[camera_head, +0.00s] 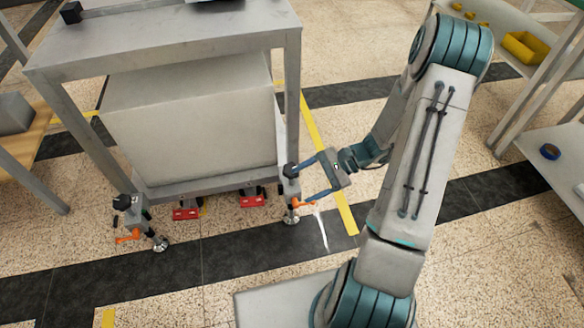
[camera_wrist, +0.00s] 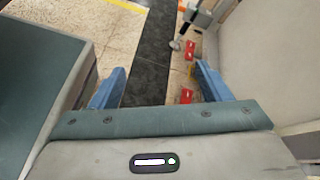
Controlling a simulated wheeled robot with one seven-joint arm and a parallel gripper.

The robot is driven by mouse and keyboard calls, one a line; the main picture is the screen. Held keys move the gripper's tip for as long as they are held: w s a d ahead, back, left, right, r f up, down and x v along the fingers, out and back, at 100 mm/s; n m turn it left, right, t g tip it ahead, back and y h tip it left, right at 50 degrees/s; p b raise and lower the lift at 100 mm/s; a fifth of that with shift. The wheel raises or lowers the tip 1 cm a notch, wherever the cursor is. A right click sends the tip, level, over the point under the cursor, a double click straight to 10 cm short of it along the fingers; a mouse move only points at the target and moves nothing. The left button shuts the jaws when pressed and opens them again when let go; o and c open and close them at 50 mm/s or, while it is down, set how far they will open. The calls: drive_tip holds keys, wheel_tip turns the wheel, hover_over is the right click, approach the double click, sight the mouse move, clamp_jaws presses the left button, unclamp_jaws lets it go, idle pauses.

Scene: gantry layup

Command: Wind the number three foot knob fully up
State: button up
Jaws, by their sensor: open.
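Two front feet of the grey frame show in the head view, each with a black knob, an orange lever and a round silver pad. The right foot's black knob (camera_head: 291,170) is at the right front leg; its orange lever (camera_head: 303,204) sticks out to the right. The left foot's black knob (camera_head: 122,202) is at the left front leg. No number is readable, so I cannot tell which is number three. My gripper (camera_head: 306,181) has its blue fingers apart just right of the right foot, with nothing seen between them. In the wrist view the fingers (camera_wrist: 160,72) frame dark floor.
A large pale block (camera_head: 190,130) sits low inside the grey frame (camera_head: 165,50). Red-fronted units (camera_head: 186,213) stand under it. A wooden bench (camera_head: 30,135) is at the left, and shelving with a yellow bin (camera_head: 524,47) at the right.

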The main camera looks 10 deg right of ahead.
drive_tip(key=w+d+f+m+t+y+p, duration=0.2)
drive_tip(key=w+d+f+m+t, duration=0.15)
drive_tip(key=f+m+t, duration=0.35)
drive_tip(key=m+t+h, duration=0.3)
drive_tip(key=m+t, duration=0.4)
drive_tip(key=m, duration=0.1)
approach(287, 173)
drive_tip(key=w+a, duration=0.1)
drive_tip(key=w, duration=0.1)
drive_tip(key=w+a+f+b, duration=0.1)
drive_tip(key=w, duration=0.2)
drive_tip(key=w+a+b, duration=0.1)
drive_tip(key=w, duration=0.1)
drive_tip(key=shift+w+a+f, duration=0.15)
drive_tip(key=shift+w+a, duration=0.15)
drive_tip(key=shift+w, duration=0.1)
drive_tip(key=shift+w+a, duration=0.45)
drive_tip(key=shift+w, duration=0.1)
drive_tip(key=c, duration=1)
